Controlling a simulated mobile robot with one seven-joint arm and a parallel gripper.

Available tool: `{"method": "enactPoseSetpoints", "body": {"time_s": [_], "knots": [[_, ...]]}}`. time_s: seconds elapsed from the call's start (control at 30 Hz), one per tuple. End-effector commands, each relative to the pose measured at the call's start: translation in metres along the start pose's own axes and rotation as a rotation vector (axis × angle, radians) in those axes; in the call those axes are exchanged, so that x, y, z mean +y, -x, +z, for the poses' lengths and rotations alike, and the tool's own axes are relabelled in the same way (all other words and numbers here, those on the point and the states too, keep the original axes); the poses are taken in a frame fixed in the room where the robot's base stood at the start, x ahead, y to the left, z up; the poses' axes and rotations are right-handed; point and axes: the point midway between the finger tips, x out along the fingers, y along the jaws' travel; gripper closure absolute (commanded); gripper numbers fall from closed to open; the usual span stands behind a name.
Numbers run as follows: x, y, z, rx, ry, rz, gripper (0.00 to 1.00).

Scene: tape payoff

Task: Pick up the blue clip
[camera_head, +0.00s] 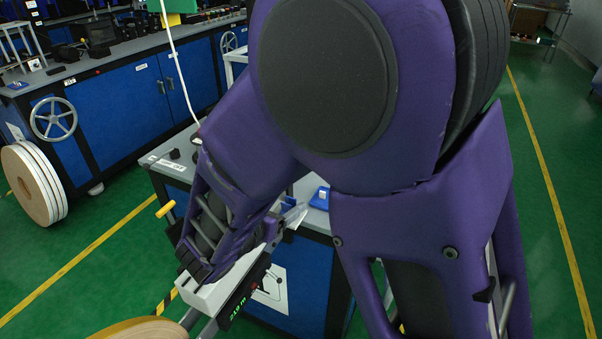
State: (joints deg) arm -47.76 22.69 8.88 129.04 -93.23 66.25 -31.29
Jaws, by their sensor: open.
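I cannot make out the blue clip with certainty. A small blue object (320,198) with a white piece on it lies on the grey worktop of the small bench, just right of my forearm. Whether it is the clip or a holder, I cannot tell. My purple arm fills the middle of the head view and hides much of the bench. Its lower left end reaches down over a white box with a green-lit display (235,300). I cannot pick out my gripper's fingertips, and nothing held shows.
A tan roll (140,329) is at the lower edge, beside the display box. A yellow handle (165,209) sticks out left of the bench. Blue cabinets (125,95) and a large white-sided roll (35,184) stand at left. The green floor at right is clear.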

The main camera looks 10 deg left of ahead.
Motion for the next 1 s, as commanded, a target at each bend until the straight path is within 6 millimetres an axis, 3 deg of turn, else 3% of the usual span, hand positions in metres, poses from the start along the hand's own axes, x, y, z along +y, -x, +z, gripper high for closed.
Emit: {"method": "enactPoseSetpoints", "body": {"time_s": [0.33,0.67,1.0], "knots": [[-0.004,-0.046,-0.004,0.000,-0.002,-0.004,0.28],[-0.003,-0.051,-0.003,-0.001,-0.001,-0.001,0.29],[-0.003,-0.051,-0.003,-0.001,-0.001,-0.001,0.91]]}}
